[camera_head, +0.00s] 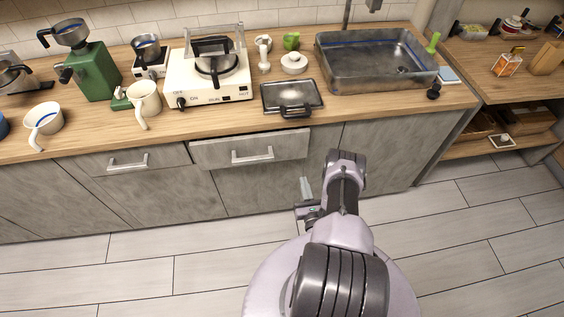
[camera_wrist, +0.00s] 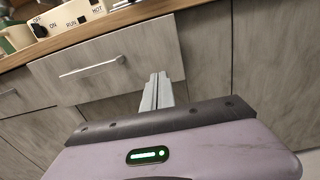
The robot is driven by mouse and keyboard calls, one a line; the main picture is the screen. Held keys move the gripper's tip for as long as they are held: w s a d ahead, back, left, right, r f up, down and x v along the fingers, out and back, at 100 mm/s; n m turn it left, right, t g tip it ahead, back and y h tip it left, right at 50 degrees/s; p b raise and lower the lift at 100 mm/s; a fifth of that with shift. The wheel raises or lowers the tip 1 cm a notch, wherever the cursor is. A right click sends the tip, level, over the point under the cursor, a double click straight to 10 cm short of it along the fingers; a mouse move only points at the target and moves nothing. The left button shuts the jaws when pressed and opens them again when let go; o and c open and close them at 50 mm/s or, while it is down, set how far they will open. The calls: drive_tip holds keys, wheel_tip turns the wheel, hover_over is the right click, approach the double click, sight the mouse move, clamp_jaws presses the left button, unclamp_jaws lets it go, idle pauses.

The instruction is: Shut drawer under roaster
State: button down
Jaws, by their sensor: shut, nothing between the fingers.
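The white roaster (camera_head: 205,88), with a round dark pan on top, stands on the wooden counter; its lettered front also shows in the wrist view (camera_wrist: 72,18). The grey drawer (camera_head: 287,147) below it stands slightly out from the cabinet face, with a pale bar handle (camera_head: 252,156). In the wrist view the drawer front (camera_wrist: 125,72) fills the upper middle, with its handle (camera_wrist: 92,66) to the left. My gripper (camera_head: 306,188) is shut and empty, low and right of the drawer. Its fingers (camera_wrist: 157,90) overlap the drawer's lower right in the wrist view; contact cannot be told.
A second drawer (camera_head: 170,156) to the left looks flush. A dark tray (camera_head: 291,94) lies near the counter edge above the open drawer. A metal sink (camera_head: 375,65) is set further right. The tiled floor (camera_head: 150,270) before the cabinets is clear.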

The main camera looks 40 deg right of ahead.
sight(296, 148)
drive_tip(key=shift+h, duration=0.3)
drive_tip(key=b+x, duration=0.3)
drive_tip(key=x, duration=0.1)
drive_tip(key=b+x, duration=0.7)
drive_tip(key=x, duration=0.2)
drive_tip(key=shift+s+d+f, duration=0.1)
drive_tip(key=shift+f, duration=0.3)
drive_tip(key=shift+w+d+r+b, duration=0.1)
drive_tip(key=shift+w+d+b, duration=0.25)
drive_tip(key=shift+w, duration=0.15)
